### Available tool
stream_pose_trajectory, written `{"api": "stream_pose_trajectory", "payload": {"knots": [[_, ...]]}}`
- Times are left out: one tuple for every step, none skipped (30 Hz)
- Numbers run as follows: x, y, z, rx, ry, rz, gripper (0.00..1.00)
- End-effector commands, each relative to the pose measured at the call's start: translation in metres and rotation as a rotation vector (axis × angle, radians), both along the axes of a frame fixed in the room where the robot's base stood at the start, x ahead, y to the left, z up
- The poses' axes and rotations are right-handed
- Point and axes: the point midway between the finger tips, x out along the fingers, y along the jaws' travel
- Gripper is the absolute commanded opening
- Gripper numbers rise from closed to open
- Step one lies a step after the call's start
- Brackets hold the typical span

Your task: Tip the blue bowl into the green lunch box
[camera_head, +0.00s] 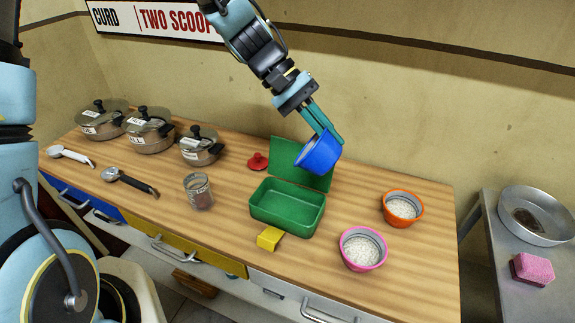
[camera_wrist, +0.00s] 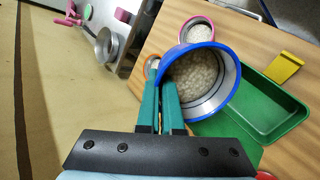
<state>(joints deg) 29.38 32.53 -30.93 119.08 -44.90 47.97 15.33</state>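The blue bowl (camera_head: 317,155) is held in the air above the back right of the green lunch box, and it looks slightly tilted. In the wrist view the blue bowl (camera_wrist: 236,88) shows pale grains inside. My gripper (camera_head: 333,133) is shut on the bowl's rim; its teal fingers show beside the bowl in the wrist view (camera_wrist: 161,88). The green lunch box (camera_head: 287,226) stands open on the wooden counter, with its green lid (camera_head: 285,153) behind it. The inside of the box looks empty. The lunch box also shows in the wrist view (camera_wrist: 285,128).
A pink bowl (camera_head: 363,262) and an orange bowl (camera_head: 401,222), both with pale grains, stand to the right. A glass jar (camera_head: 198,193), red lid (camera_head: 258,161) and several pots stand left.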

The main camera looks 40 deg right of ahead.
Motion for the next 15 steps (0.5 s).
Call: {"api": "stream_pose_trajectory", "payload": {"knots": [[0.0006, 0.0001, -0.0001, -0.004, 0.006, 0.001, 0.0], [0.0008, 0.0002, 0.0001, -0.007, 0.009, 0.001, 0.0], [0.0011, 0.0004, 0.0004, -0.009, 0.014, 0.0, 0.0], [0.0013, 0.0006, 0.0007, -0.011, 0.017, 0.0, 0.0], [0.0015, 0.0009, 0.0009, -0.013, 0.021, -0.001, 0.0], [0.0018, 0.0011, 0.0013, -0.017, 0.026, -0.001, 0.0], [0.002, 0.0013, 0.0014, -0.018, 0.028, -0.001, 0.0], [0.0022, 0.0014, 0.0016, -0.02, 0.032, -0.001, 0.0], [0.0025, 0.0014, 0.0019, -0.023, 0.037, 0.0, 0.0], [0.0026, 0.0016, 0.0021, -0.025, 0.04, 0.0, 0.0], [0.0028, 0.0016, 0.0024, -0.027, 0.044, 0.0, 0.0], [0.003, 0.0018, 0.0027, -0.031, 0.049, 0.0, 0.0], [0.0031, 0.0019, 0.003, -0.033, 0.052, 0.001, 0.0], [0.0033, 0.0021, 0.0033, -0.036, 0.056, 0.0, 0.0], [0.0037, 0.0023, 0.0035, -0.039, 0.06, 0.0, 0.0]]}}
